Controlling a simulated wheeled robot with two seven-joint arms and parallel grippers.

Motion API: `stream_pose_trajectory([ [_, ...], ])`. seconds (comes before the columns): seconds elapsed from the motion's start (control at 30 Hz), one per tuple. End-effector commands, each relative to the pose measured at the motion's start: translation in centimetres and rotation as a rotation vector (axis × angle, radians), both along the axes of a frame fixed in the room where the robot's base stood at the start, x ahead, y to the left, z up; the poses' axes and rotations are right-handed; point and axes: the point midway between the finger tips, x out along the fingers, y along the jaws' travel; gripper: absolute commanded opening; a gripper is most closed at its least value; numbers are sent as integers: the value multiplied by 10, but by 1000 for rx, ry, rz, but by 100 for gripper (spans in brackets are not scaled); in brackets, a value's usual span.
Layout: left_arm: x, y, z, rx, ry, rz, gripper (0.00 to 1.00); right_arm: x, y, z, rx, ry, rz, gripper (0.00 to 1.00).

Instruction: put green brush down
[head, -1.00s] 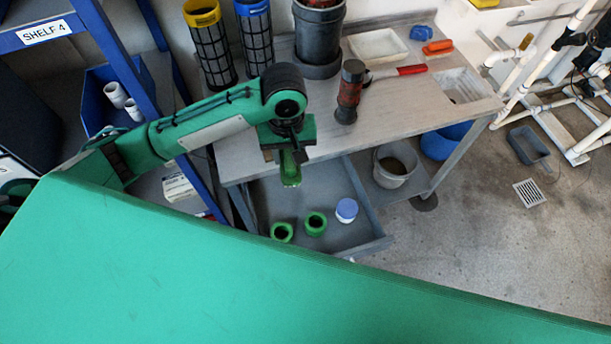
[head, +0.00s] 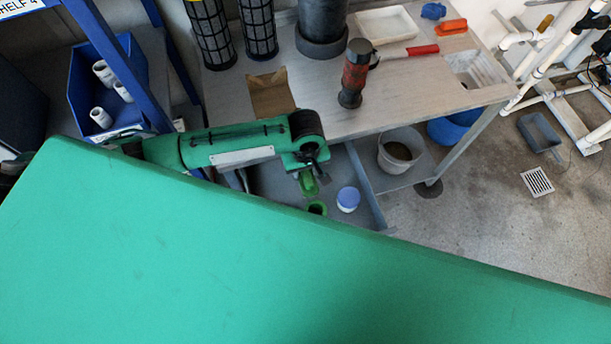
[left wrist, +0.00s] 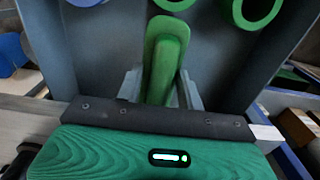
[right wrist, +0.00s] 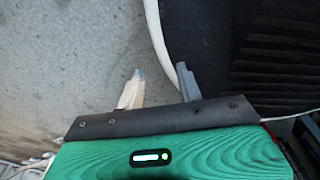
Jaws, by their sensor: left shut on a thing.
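The green brush (head: 308,183) hangs from my left gripper (head: 307,168) over the open grey drawer (head: 369,187) under the workbench. In the left wrist view the brush (left wrist: 163,52) sits between the two fingers of my left gripper (left wrist: 158,88), which is shut on it. The drawer floor (left wrist: 120,35) lies behind the brush; I cannot tell whether they touch. My right gripper (right wrist: 160,72) is open and empty over the floor, beside a dark, white-rimmed object (right wrist: 210,40).
The bench top (head: 340,118) holds a red-black tool (head: 355,75), a brown sheet (head: 271,94) and a white tray (head: 388,24). A grey bucket (head: 400,150) stands right of the drawer.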

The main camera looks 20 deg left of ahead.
Motion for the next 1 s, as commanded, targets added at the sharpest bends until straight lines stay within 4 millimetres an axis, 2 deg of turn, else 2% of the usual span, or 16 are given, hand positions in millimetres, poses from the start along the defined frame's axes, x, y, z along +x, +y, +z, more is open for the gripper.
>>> stream_pose_trajectory([
  [0.17,-1,0,-21,1,2,-1,13,-3,6,0,6,5,-3,36],
  [0.33,0,0,-42,0,0,-1,13,-18,6,-1,6,24,-4,36],
  [0.47,0,0,-45,-2,-1,-2,13,-25,5,-1,3,33,-4,36],
  [0.73,0,0,-47,-1,0,-1,13,-19,0,0,-1,26,-4,36],
  [0.77,0,0,-47,-1,-1,-1,41,-18,-1,0,-2,25,-3,36],
  [0.83,0,0,-47,-1,-1,-1,55,-16,-2,0,-3,23,-3,36],
  [0.87,0,0,-47,-1,-1,-1,59,-16,-2,0,-3,22,-3,36],
  [1.0,0,0,-47,-1,-1,-1,59,-15,-3,0,-3,21,-3,36],
])
